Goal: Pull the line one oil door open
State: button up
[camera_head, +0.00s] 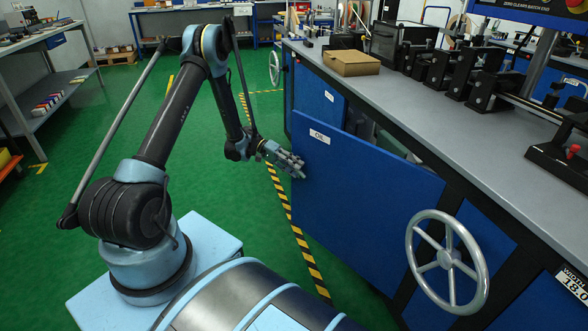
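The oil door (365,200) is a large blue panel with a white label, apparently reading "OIL", near its upper left corner. It stands ajar: its left side is swung out from the bench cabinet, and a dark gap with some of the inside shows above its top edge. Its right side meets the cabinet frame. My gripper (298,170) is at the door's left edge, just below the label, touching or very near it. The fingers are small and overlap the door here, so I cannot tell whether they are closed on anything. No handle is clearly visible.
A silver handwheel (447,262) sticks out right of the door. The grey bench top (480,150) carries a cardboard box (352,63) and black machine parts. Yellow-black floor tape (305,250) runs below the door. Green floor (215,185) is clear around my arm. Shelves stand far left.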

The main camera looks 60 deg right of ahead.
jog(key=v, duration=1.1)
jog(key=shift+w, duration=0.2)
jog(key=shift+a, duration=0.1)
jog(key=shift+c, duration=0.3)
